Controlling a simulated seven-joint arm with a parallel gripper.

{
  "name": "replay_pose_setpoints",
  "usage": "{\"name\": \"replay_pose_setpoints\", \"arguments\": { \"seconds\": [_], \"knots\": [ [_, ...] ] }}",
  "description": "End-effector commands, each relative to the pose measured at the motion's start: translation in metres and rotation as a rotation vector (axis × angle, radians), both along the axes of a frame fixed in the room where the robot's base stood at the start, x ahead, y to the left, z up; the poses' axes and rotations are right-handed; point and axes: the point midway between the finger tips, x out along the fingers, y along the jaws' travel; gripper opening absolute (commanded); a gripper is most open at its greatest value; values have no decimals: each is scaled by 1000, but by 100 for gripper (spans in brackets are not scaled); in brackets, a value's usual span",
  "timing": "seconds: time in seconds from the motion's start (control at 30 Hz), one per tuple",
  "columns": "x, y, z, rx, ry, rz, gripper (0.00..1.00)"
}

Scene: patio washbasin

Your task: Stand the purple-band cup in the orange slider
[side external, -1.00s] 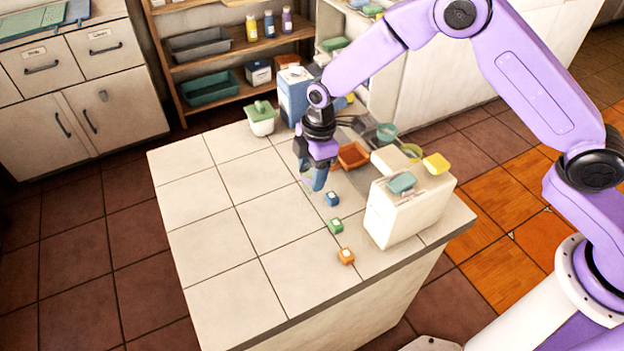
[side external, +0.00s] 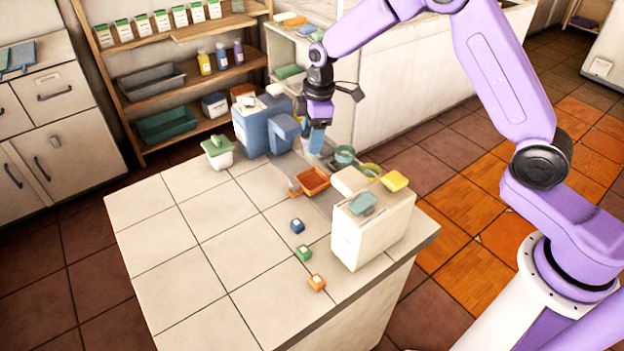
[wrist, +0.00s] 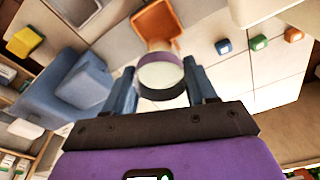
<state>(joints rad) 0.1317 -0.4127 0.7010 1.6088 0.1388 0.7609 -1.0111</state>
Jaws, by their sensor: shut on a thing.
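My gripper (side external: 316,152) is shut on the purple-band cup (wrist: 160,76), which shows between the two fingers in the wrist view, a pale round shape with a purple band near its edge. In the side external view the cup is small and mostly hidden by the fingers. The gripper points down above the far part of the counter, behind the orange slider. The orange slider (side external: 313,181) is an open, tray-like piece on a grey strip; it also shows at the top of the wrist view (wrist: 157,22). It looks empty. A small peach-coloured piece (side external: 293,187) is beside it.
A blue container (side external: 250,128) stands left of my gripper, with a green-lidded pot (side external: 217,154) farther left. Teal and yellow-green rings lie right of the gripper. A white box (side external: 372,232) stands front right. Blue, green and orange blocks sit in front. The left counter is clear.

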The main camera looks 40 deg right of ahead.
Motion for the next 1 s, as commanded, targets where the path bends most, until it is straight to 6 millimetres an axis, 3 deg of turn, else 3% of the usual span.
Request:
{"name": "replay_pose_setpoints", "arguments": {
  "seconds": [0.3, 0.57, 0.8, 1.0],
  "knots": [
    [-1, -3, -51, -1, 5, -9, 22],
    [0, -3, -69, 0, 3, -8, 22],
    [0, -3, -97, -1, 3, -8, 22],
    [0, -3, -98, -1, 1, -8, 22]
  ]
}}
